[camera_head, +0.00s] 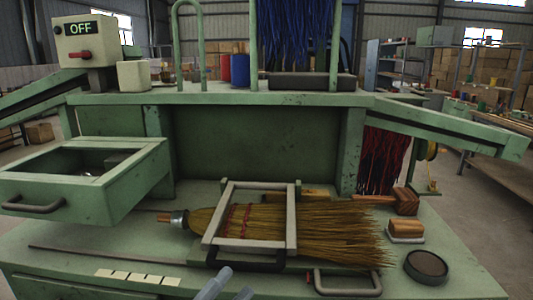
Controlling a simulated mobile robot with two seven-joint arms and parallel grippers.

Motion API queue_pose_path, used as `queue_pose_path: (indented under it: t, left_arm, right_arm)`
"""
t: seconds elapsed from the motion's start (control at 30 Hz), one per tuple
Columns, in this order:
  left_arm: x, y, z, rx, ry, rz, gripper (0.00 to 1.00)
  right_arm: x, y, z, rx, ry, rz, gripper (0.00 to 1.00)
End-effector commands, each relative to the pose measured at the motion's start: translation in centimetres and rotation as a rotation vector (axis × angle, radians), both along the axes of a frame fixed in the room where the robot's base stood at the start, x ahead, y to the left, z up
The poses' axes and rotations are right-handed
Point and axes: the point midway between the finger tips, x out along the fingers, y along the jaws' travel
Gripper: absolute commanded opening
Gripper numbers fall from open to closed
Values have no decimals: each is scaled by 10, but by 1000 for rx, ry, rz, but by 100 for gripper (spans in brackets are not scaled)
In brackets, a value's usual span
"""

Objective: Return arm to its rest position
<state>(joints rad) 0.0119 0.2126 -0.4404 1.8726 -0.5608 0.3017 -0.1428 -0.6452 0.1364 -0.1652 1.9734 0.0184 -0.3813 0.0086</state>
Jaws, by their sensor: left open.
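My left gripper (228,288) shows only at the bottom edge, as two grey finger ends with a gap between them. It is open and holds nothing; the rest of the arm is out of view. A straw broom (335,235) lies on the green bench with its bristles to the right. A pale rectangular frame (292,220) with a dark front handle lies over the broom's red-bound part. The gripper is in front of this frame, apart from it in the picture. My right gripper is not in view.
An open green drawer (140,180) juts out at left. A box reading OFF (86,42) stands on the upper shelf (150,97). A thin rod (100,256) lies on the bench. At right are a wooden mallet (405,201), a brush (406,229) and a round dark tin (427,266).

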Motion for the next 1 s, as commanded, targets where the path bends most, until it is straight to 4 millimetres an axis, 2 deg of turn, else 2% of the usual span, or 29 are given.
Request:
queue_pose_path:
  t: [0.03, 0.13, 0.23, 0.3, 0.4, 0.5, 0.6, 0.7, 1.0]
  left_arm:
    - [-1, 16, -22, -53, 134, 50, 42]
    - [-7, 47, -71, -152, 392, 149, 42]
    - [-27, 77, -123, -245, 647, 249, 42]
    - [-49, 96, -159, -306, 820, 318, 42]
    - [-85, 117, -203, -378, 1035, 403, 42]
    - [-118, 131, -232, -434, 1195, 469, 42]
    - [-142, 138, -250, -468, 1297, 509, 42]
    - [-153, 142, -258, -482, 1343, 529, 42]
    - [-154, 142, -259, -485, 1348, 531, 42]
  right_arm:
    - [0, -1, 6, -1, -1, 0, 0]
    - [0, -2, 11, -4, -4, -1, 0]
    - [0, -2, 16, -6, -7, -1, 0]
    - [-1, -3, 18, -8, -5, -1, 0]
    - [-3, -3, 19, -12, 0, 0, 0]
    - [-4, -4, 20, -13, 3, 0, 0]
    - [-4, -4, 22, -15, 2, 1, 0]
    - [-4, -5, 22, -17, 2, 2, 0]
    - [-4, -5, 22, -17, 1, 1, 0]
